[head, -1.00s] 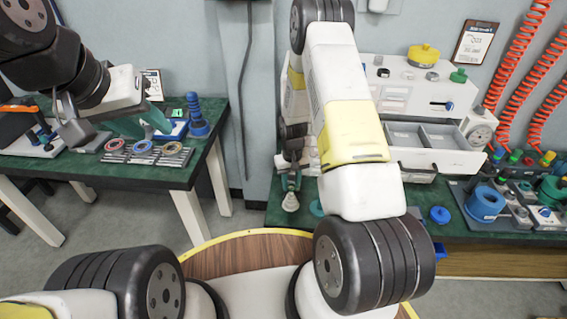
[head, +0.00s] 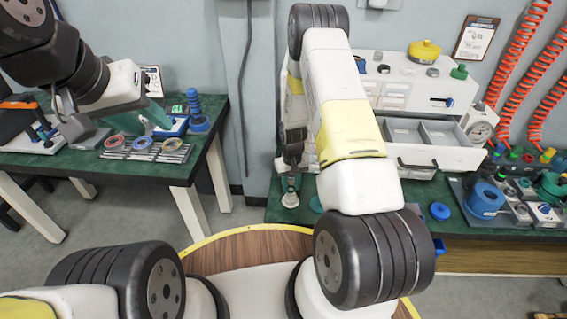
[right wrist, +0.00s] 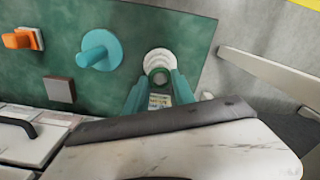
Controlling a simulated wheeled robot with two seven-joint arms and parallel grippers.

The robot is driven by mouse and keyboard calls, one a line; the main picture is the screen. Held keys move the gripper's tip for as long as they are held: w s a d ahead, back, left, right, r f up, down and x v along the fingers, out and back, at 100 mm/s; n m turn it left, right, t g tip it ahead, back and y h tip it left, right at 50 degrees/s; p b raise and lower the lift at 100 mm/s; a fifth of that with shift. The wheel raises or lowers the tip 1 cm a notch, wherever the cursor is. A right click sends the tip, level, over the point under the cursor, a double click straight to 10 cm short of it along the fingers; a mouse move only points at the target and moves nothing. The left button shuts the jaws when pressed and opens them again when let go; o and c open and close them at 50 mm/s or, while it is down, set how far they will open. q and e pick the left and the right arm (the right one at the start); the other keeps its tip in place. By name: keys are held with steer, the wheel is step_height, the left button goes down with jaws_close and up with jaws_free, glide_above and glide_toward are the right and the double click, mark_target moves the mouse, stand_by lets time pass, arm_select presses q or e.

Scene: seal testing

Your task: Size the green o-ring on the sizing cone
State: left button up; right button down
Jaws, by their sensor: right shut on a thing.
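The white stepped sizing cone (right wrist: 160,58) stands on the green bench top in the right wrist view; it also shows in the head view (head: 290,200). My right gripper (right wrist: 159,80) is shut on the green o-ring (right wrist: 157,75), at the cone in the picture. I cannot tell whether the ring is around the cone's tip or just above it. In the head view my right gripper (head: 291,183) is at the cone, and the ring is too small to make out. My left gripper (head: 142,118) is over the left table, its teal fingers apart and seemingly empty.
A teal disc with a post (right wrist: 97,50), an orange part (right wrist: 20,40) and a grey block (right wrist: 59,90) are near the cone. A drawer unit (head: 440,155) with an open drawer stands behind. Coloured rings (head: 142,144) lie on a rack on the left table.

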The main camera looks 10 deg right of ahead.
steer(key=shift+f, duration=0.3)
steer(key=c, duration=1)
jaws_free()
steer(key=shift+o, duration=0.2)
step_height(320, 180, up, 9)
